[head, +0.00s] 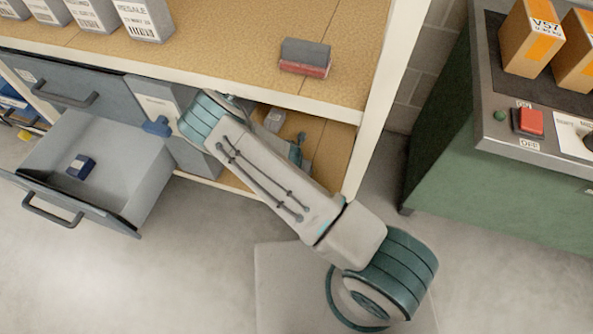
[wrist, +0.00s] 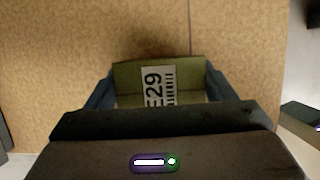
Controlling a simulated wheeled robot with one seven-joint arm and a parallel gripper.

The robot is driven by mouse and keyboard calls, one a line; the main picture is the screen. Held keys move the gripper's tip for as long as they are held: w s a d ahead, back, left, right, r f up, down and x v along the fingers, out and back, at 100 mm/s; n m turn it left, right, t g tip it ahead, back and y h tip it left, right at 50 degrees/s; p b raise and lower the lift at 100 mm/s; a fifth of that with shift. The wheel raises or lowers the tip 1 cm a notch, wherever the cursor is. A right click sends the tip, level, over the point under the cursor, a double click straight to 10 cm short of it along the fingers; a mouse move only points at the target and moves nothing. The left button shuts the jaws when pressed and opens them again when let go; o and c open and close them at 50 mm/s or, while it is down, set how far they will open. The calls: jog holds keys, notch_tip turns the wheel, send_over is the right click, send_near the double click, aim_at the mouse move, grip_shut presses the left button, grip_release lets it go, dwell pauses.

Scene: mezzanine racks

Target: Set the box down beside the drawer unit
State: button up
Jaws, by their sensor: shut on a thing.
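The box (wrist: 130,75) is olive green with a white label reading "E29" and a barcode. In the wrist view my gripper (wrist: 160,72) is shut on it, a dark finger on each side. Tan board fills the view behind the box; I cannot tell whether the box touches it. In the head view my arm reaches under the upper shelf, and the gripper and box are largely hidden there. The grey drawer unit (head: 82,78) stands at the left under that shelf. Its lower drawer (head: 125,165) is pulled open, with a small dark blue box (head: 80,167) inside.
The lower shelf board (head: 331,150) shows right of the drawer unit. The upper shelf (head: 230,60) carries a dark-and-red block (head: 305,57) and several grey labelled boxes (head: 146,18). A green machine (head: 500,185) with a red button (head: 528,121) stands right. The floor between is clear.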

jog(key=shift+f, duration=0.75)
jog(key=shift+f, duration=0.15)
jog(key=o, duration=1)
jog(key=p+v, duration=0.3)
jog(key=v, duration=0.9)
